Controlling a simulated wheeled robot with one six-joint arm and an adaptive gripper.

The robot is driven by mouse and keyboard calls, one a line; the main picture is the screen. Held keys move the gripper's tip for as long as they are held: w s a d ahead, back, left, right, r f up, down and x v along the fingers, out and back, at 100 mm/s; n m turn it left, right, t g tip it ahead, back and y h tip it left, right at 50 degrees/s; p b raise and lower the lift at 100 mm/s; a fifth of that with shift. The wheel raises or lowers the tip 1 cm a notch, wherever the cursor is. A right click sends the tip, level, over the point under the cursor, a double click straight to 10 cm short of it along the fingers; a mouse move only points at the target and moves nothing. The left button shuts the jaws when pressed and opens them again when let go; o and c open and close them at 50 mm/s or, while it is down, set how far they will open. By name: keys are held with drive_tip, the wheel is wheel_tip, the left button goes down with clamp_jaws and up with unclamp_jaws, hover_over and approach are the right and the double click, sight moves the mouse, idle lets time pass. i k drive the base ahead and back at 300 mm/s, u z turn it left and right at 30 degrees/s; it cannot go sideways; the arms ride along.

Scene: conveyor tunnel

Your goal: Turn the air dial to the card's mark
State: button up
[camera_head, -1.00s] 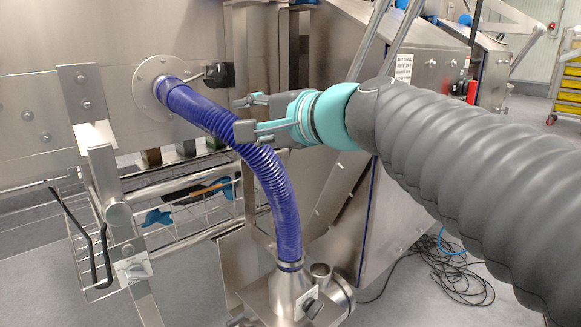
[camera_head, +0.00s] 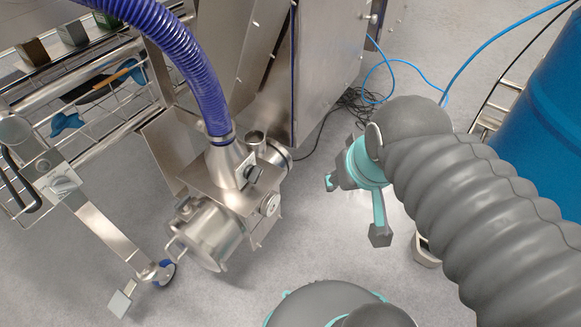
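A steel unit (camera_head: 208,228) stands under the blue ribbed hose (camera_head: 185,50). On it are a small black knob (camera_head: 254,174) on a pale plate and a round metal dial (camera_head: 270,204) on the side toward my gripper. I cannot tell which of these is the air dial. No card mark is readable at this size. My gripper (camera_head: 354,209) is open and empty, with its fingers spread, over the floor to the right of the steel unit and apart from it.
A steel machine body (camera_head: 330,60) stands behind. Blue cable (camera_head: 405,62) and black cables (camera_head: 350,103) lie on the floor near it. A blue drum (camera_head: 545,120) is at the right. A wire rack (camera_head: 90,110) is at the left. Grey floor between unit and gripper is clear.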

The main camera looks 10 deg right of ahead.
sight(252, 173)
drive_tip(key=z, duration=0.75)
drive_tip(key=k, duration=1.2)
drive_tip(key=u, duration=1.65)
drive_tip(key=i, duration=0.5)
